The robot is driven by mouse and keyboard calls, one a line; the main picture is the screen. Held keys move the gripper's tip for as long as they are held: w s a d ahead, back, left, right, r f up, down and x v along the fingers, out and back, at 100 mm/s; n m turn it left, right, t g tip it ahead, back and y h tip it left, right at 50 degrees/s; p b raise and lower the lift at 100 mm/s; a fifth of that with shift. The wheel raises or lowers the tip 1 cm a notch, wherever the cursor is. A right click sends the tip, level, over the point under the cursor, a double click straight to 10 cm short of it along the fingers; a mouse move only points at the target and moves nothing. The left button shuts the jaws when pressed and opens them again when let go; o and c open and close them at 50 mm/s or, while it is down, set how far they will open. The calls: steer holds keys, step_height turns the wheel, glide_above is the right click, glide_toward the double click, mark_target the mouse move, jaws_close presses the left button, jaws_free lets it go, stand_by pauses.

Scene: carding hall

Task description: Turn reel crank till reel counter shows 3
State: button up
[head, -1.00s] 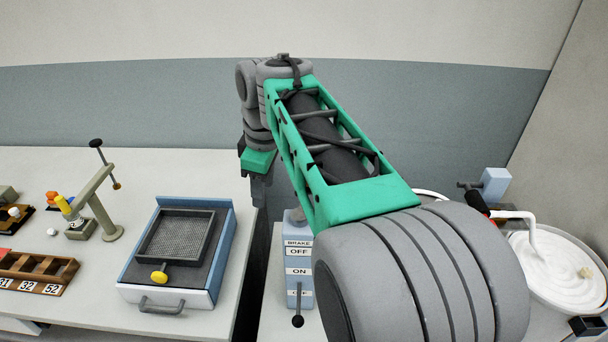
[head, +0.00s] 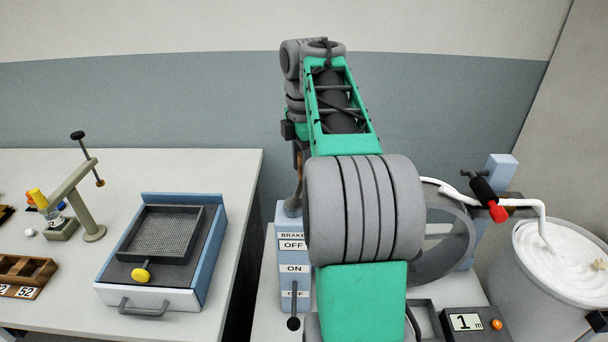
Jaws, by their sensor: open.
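The reel counter (head: 468,322) is a dark box at the bottom right and reads 1 m. A grey ring-shaped reel (head: 452,245) stands behind my arm, and its left side is hidden. A black handle with a red end (head: 488,194) sticks out at the reel's upper right. It looks like the reel crank's grip, but I cannot be sure. My arm reaches up and away through the middle of the view.
A blue brake box (head: 294,268) with ON and OFF labels and a black-knobbed lever stands left of my arm. A can of white sliver (head: 560,265) stands at the right. A blue tray with a mesh screen (head: 165,235) lies on the left table, across a gap.

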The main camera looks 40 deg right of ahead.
steer(key=shift+r, duration=0.1)
steer(key=shift+c, duration=0.3)
jaws_close()
stand_by(0.9)
